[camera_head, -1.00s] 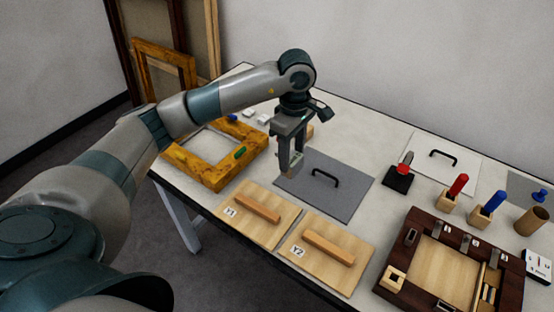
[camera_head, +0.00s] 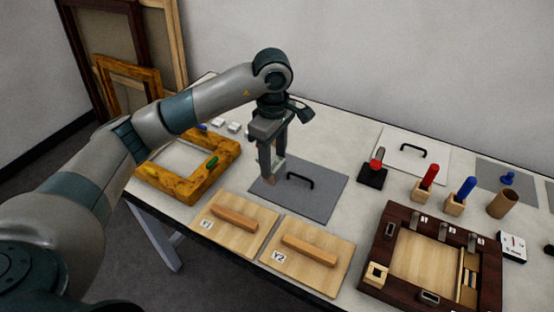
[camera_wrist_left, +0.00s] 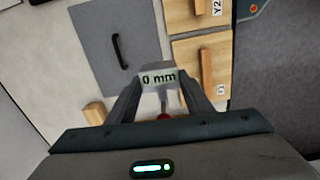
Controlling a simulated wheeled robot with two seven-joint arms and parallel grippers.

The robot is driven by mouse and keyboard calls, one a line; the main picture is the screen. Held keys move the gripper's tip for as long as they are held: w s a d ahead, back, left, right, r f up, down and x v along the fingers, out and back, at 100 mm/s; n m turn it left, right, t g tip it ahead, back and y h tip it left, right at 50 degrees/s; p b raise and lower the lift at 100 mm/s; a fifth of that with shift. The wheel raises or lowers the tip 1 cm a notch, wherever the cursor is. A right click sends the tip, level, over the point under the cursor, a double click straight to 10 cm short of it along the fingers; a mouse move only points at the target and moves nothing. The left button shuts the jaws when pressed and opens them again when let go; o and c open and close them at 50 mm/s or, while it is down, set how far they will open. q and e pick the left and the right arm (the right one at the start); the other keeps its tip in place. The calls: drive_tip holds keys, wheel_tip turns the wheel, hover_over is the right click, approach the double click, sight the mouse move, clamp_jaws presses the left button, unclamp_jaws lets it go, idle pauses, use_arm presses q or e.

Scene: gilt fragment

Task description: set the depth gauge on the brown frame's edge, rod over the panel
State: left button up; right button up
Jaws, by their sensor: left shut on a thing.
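My left gripper (camera_head: 271,174) is shut on the depth gauge (camera_wrist_left: 158,77), a pale block with a "0 mm" readout in the left wrist view. The gripper is over the left part of a grey sheet with a black handle (camera_head: 320,205). The dark brown frame (camera_head: 386,246) lies at the front right of the table, well to the right of the gripper. Its light wood panel (camera_head: 425,262) sits inside it, with metal clips around the rim. My right gripper is not in view.
Wooden boards Y1 (camera_head: 214,236) and Y2 (camera_head: 326,278) lie between the gripper and the front edge. A yellow frame (camera_head: 171,187) is at left. A red-handled tool (camera_head: 427,178), a blue-handled tool (camera_head: 465,189) and a cardboard tube (camera_head: 503,203) stand behind the brown frame.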

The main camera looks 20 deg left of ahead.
use_arm(q)
drive_tip(key=shift+s+d+m, duration=0.35)
drive_tip(key=shift+s+m, duration=0.15)
drive_tip(key=shift+m, duration=0.5)
drive_tip(key=s+d+f+m+b, duration=0.1)
drive_tip(key=s+d+m, duration=0.2)
drive_tip(key=s+m, duration=0.7)
drive_tip(key=m, duration=0.4)
drive_tip(key=shift+s+d+f+m+b, duration=0.15)
drive_tip(key=shift+s+f+m+b, duration=0.15)
drive_tip(key=shift+f+m, duration=0.1)
drive_tip(key=shift+r, duration=0.1)
